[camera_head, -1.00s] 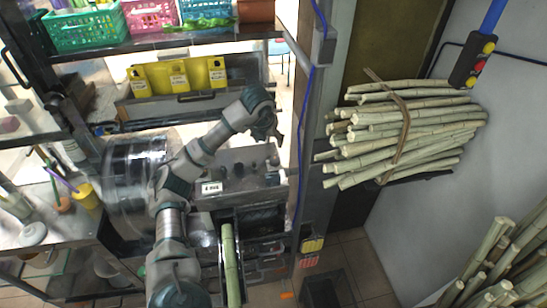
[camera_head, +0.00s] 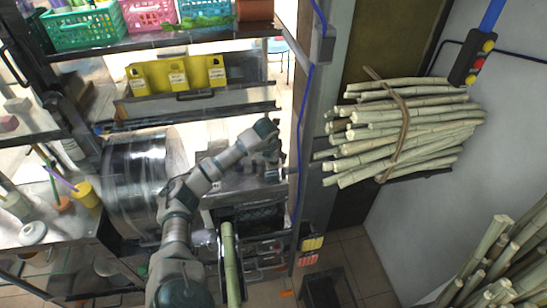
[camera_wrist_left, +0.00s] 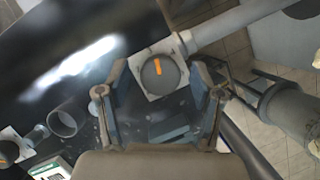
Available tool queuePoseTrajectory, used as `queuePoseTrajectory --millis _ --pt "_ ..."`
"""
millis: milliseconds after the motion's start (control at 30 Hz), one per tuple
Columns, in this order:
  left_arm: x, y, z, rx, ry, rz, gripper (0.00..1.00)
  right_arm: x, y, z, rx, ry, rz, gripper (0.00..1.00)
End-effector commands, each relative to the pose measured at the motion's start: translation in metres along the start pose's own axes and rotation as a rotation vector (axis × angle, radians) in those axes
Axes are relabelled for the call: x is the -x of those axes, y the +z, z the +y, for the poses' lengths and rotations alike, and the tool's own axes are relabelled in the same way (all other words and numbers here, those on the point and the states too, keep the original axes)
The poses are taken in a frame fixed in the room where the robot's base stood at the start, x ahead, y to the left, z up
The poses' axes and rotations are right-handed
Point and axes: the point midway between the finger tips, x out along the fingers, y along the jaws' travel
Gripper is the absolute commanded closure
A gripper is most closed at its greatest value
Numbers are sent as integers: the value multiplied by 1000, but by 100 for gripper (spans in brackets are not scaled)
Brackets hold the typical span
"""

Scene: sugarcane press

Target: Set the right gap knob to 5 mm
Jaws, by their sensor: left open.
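A round dark gap knob (camera_wrist_left: 160,74) with an orange pointer mark sits on a pale square plate in the left wrist view. The mark points nearly straight up in that view. My left gripper (camera_wrist_left: 158,66) is open, with one finger on each side of this knob; I cannot tell whether they touch it. A second knob (camera_wrist_left: 9,150) with an orange mark shows at the lower left edge. In the head view my left gripper (camera_head: 272,157) is low over the right end of the press top and hides the knob there. My right gripper is not in view.
A display (camera_wrist_left: 50,168) is partly cut off in the wrist view. A shiny drum (camera_head: 135,180) stands left of my arm. A green cane (camera_head: 230,262) lies in front of the press. A post with a blue cable (camera_head: 303,130) and bundled cane (camera_head: 405,135) are to the right.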

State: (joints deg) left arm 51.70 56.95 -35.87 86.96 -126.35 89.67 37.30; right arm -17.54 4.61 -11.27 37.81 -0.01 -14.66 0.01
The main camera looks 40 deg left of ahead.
Motion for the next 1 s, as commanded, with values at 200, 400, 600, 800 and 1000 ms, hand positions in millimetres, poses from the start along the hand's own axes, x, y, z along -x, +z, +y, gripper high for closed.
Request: queuePoseTrajectory --millis 200,400,600,800,1000 --pt "0 0 0 0 0 0 49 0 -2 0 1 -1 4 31" --pt "0 0 0 0 1 0 93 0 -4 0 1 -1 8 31" --pt "0 0 1 -7 -2 0 93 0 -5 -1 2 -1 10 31" --pt "0 0 2 -61 -24 0 93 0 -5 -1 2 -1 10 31" --pt "0 1 3 -182 -74 0 93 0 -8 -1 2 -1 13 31"
